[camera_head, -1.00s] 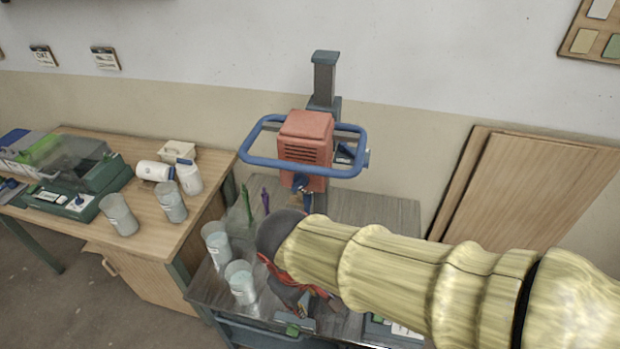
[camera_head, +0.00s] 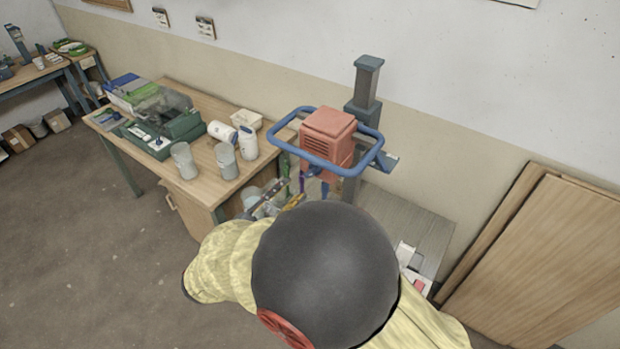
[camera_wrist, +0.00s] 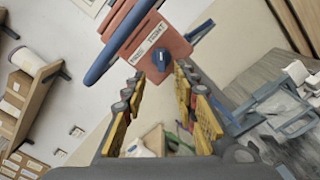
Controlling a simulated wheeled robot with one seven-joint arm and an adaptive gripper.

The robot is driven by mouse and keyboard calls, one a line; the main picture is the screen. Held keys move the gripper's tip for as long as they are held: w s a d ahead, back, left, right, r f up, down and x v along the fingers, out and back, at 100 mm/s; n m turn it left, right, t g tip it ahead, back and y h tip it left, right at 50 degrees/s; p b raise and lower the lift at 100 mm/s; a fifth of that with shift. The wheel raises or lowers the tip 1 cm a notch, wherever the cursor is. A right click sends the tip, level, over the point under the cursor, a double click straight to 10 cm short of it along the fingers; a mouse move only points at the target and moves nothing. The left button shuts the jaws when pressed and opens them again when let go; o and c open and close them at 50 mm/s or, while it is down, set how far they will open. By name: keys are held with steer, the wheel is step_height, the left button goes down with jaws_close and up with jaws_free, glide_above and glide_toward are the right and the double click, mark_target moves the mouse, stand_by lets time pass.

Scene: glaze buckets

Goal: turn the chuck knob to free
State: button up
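The red mixer head (camera_head: 328,135) stands on a grey-blue column with a blue loop handle around it. In the wrist view, the mixer head (camera_wrist: 178,44) carries a white label reading FREE and TIGHT (camera_wrist: 150,40). A small dark blue knob (camera_wrist: 160,58) sits just below the label; I cannot tell which word it points to. My gripper (camera_wrist: 160,84) is open, its yellow-padded fingers apart with nothing between them, below and short of the knob. In the head view, my gripper (camera_head: 279,197) is left of and below the mixer head, partly hidden by my arm.
A wooden bench (camera_head: 207,187) at left holds cups, white bottles and a green case (camera_head: 165,130). Wooden boards (camera_head: 550,260) lean on the wall at right. The mixer's grey table (camera_head: 400,215) is partly hidden behind my arm. Open floor lies at left.

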mark_target(308, 175)
steer(key=x, duration=0.7)
steer(key=shift+w+d, duration=0.1)
steer(key=shift+d, duration=0.15)
steer(key=shift+c, duration=0.4)
jaws_close()
